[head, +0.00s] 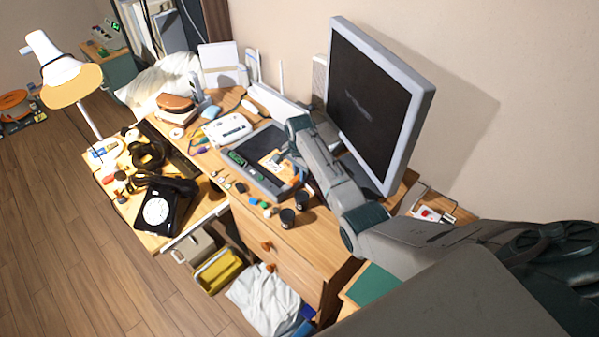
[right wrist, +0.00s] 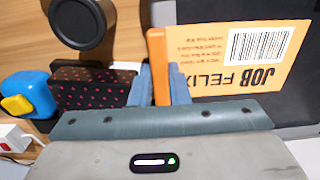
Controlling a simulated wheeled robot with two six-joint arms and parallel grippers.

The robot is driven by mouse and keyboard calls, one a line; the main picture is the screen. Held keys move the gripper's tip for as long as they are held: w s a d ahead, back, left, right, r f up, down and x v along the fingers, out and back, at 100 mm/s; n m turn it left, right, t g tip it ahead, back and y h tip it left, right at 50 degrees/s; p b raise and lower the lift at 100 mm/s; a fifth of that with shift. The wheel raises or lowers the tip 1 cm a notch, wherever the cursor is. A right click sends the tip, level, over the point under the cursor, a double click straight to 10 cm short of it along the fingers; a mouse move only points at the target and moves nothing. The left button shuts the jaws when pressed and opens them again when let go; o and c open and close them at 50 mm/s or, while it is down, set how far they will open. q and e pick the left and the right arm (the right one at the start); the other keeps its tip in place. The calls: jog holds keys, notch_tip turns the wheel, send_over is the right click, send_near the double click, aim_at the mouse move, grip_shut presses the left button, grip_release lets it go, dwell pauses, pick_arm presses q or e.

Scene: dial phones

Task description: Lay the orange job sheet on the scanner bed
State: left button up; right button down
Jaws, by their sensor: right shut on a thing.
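The orange job sheet (head: 270,160) is over the dark bed of the scanner (head: 267,184) on the desk. In the right wrist view the sheet (right wrist: 245,62) shows "JOB FELIX" upside down and a white barcode label. My right gripper (right wrist: 160,85) is shut on the sheet's upright orange tab, with one blue-grey finger on each side. In the head view this gripper (head: 290,160) is at the sheet's right side, partly hidden by my arm. The dark bed (right wrist: 215,10) shows beyond the sheet. I cannot tell whether the sheet touches it. My left gripper is not in view.
A large monitor (head: 372,105) stands close behind my right arm. Black cups (head: 287,217) and small items crowd the desk's front edge. A black dial phone (head: 160,208) is at the left. A blue-and-yellow object (right wrist: 28,98) lies near the gripper.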

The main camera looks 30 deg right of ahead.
jog(key=c, duration=1.4)
grip_release()
jog(key=shift+c, duration=0.2)
jog(key=shift+o, duration=0.7)
jog(key=shift+f, duration=0.1)
jog(key=shift+r, duration=0.25)
notch_tip(320, 180, up, 10)
jog(key=b, duration=0.2)
jog(key=shift+r, duration=0.25)
